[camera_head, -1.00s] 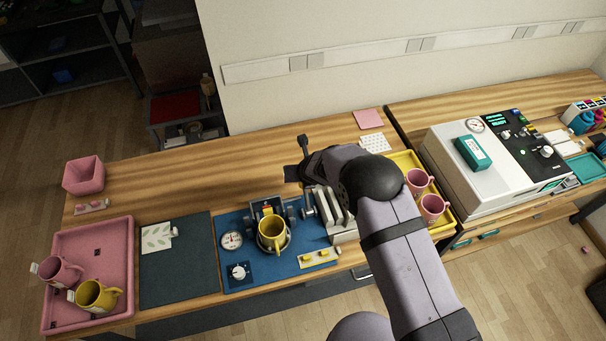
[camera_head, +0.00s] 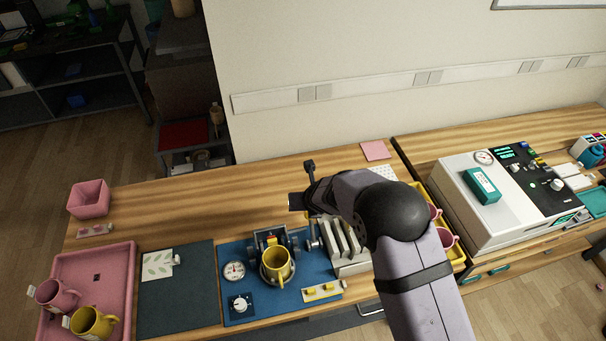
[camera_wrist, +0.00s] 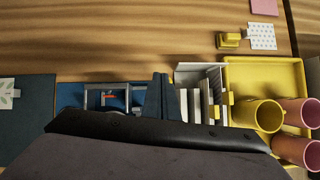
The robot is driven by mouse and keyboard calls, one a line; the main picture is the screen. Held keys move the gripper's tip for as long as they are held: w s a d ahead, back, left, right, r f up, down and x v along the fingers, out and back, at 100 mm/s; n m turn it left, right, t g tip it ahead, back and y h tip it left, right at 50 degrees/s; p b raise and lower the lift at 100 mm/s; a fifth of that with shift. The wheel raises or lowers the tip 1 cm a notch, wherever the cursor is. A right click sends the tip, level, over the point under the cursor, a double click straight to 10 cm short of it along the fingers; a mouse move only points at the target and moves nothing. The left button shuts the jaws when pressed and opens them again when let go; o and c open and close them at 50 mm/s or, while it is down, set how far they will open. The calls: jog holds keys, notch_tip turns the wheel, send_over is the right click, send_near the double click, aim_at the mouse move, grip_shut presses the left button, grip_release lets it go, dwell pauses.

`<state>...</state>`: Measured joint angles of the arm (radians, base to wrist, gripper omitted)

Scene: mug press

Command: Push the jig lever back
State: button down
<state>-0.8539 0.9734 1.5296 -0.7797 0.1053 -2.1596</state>
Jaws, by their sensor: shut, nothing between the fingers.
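The jig (camera_head: 268,240) stands on a blue mat (camera_head: 245,258), with a yellow mug (camera_head: 277,266) upright in it. A short grey lever-like piece (camera_head: 314,243) stands at the jig's right side; its far end is unclear near my arm. My gripper (camera_head: 298,201) is above the table behind and right of the jig, apart from the mug. In the wrist view my gripper (camera_wrist: 161,92) is shut and empty, with the grey jig frame (camera_wrist: 108,97) to its left. The wrist housing hides the mug and most of the jig there.
A slotted white rack (camera_head: 345,243) stands right of the jig, beside a yellow tray (camera_wrist: 285,72) with mugs. A pink tray (camera_head: 118,275) with two mugs lies at left. A white machine (camera_head: 455,200) stands at right. The wood behind the jig is clear.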

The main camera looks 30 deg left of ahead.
jog(key=shift+w+a+r+p, duration=0.2)
jog(key=shift+a+r+p, duration=0.1)
jog(key=shift+r, duration=0.1)
jog(key=shift+w+a+r+p, duration=0.15)
jog(key=shift+r+p, duration=0.1)
jog(key=shift+r, duration=0.15)
jog(key=shift+w+a+r+b, duration=0.15)
jog(key=shift+w+b, duration=0.1)
jog(key=shift+b, duration=0.25)
notch_tip(320, 180, up, 5)
jog(key=w+a+b, duration=0.1)
jog(key=w+a, duration=0.1)
jog(key=a, duration=0.1)
jog(key=shift+w+r+b, duration=0.15)
jog(key=shift+b, duration=0.25)
